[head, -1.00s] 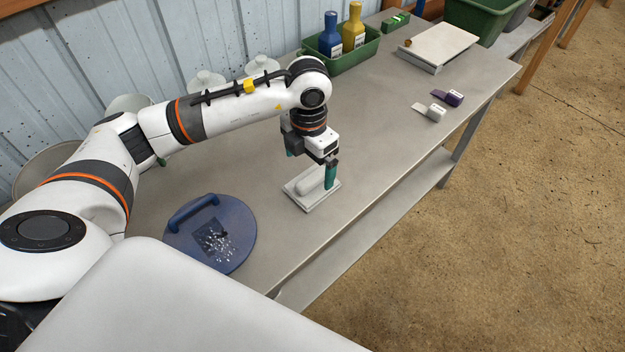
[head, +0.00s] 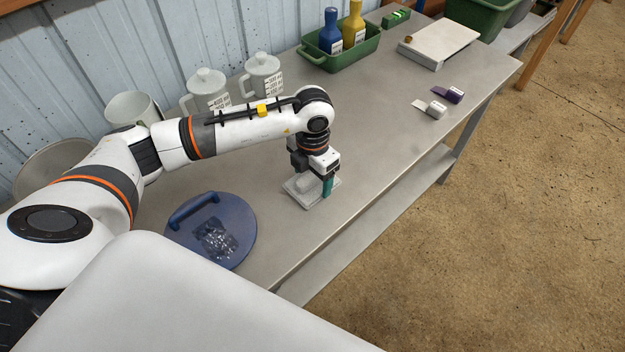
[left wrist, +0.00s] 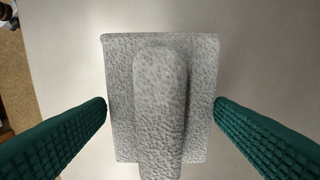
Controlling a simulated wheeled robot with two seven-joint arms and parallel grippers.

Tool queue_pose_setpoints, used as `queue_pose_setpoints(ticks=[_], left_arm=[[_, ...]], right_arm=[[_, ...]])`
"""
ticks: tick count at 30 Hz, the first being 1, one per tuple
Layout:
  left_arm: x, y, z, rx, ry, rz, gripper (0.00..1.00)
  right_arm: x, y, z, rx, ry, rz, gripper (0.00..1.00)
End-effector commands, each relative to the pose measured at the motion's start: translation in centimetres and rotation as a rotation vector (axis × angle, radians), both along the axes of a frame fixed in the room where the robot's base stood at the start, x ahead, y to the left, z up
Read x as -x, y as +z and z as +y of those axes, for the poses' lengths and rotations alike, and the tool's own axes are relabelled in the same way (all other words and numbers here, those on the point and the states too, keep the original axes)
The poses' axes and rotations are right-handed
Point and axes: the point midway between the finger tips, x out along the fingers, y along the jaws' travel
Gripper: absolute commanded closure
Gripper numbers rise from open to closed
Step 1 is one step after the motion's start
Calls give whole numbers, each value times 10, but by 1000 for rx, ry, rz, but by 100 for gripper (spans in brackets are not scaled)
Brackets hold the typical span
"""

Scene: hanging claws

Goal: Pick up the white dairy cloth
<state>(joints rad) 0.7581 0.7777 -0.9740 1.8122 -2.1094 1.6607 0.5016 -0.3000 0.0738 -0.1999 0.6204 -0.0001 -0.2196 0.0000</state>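The white dairy cloth (head: 300,195) lies folded on the steel bench, a flat pad with a rolled ridge on top. In the left wrist view the cloth (left wrist: 118,100) looks pale grey and textured, with its ridge running along the middle. My left gripper (head: 322,186) points down just over the cloth. Its two green fingers (left wrist: 160,112) are spread apart on either side of the cloth, with nothing held between them. I cannot tell from the head view whether the fingertips touch the bench. My right gripper is not in view.
A blue round lid (head: 240,225) with a handle lies near the front, a dark packet on it. Lidded jugs (head: 264,75) stand along the wall. A green tray (head: 345,58) holds bottles. A white scale (head: 438,42) and two small tagged items (head: 436,110) lie farther off.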

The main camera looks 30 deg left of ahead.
Motion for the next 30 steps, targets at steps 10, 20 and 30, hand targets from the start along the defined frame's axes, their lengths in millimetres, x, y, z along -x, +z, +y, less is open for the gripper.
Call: queue_pose_setpoints(ticks=[10,20,30], left_arm=[[0,2,0,0,0,-1,46],[-1,57,0,1,0,-5,46],[0,99,0,0,1,-1,46]], right_arm=[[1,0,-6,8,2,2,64],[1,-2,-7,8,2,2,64],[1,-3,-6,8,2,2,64]])
